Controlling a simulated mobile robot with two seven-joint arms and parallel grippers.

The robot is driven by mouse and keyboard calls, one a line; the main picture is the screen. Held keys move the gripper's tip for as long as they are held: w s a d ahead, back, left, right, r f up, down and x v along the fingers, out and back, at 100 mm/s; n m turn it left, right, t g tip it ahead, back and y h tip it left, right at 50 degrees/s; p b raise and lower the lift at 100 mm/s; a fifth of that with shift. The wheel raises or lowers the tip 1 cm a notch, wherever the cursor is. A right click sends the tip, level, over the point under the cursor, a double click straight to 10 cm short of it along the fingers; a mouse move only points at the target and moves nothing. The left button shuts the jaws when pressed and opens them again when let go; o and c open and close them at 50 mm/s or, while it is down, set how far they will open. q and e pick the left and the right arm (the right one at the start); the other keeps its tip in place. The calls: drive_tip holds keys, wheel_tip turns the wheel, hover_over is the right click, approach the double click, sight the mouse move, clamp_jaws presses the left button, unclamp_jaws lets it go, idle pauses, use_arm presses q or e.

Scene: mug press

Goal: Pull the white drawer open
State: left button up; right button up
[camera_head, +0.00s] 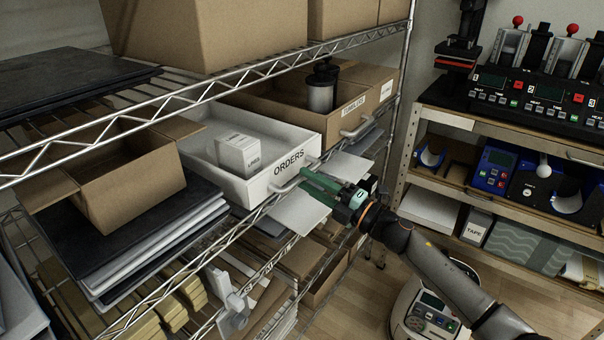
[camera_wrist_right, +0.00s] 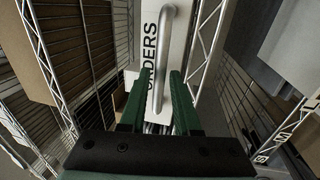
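The white drawer (camera_head: 292,163), lettered ORDERS, sits on the wire shelf with its open top showing. A small white box (camera_head: 238,153) stands inside it. Its curved metal handle (camera_head: 292,184) is on the front, partly hidden by my right gripper. In the right wrist view the handle (camera_wrist_right: 164,55) runs down between the green fingers, in front of the lettered drawer face (camera_wrist_right: 150,30). My right gripper (camera_head: 308,181) is open, with fingertips at the handle; the right wrist view shows its fingers (camera_wrist_right: 160,88) apart. I cannot tell whether they touch the handle. My left gripper is not in view.
A cardboard bin (camera_head: 283,103) with a dark cylinder stands beside the drawer. An open cardboard box (camera_head: 128,185) is on the left. Wire shelf rails (camera_head: 250,77) pass above and below. A workbench (camera_head: 500,132) with machines stands to the right. Floor shows between them.

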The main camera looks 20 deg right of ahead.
drive_tip(key=shift+x, duration=1.15)
clamp_jaws()
idle(0.6)
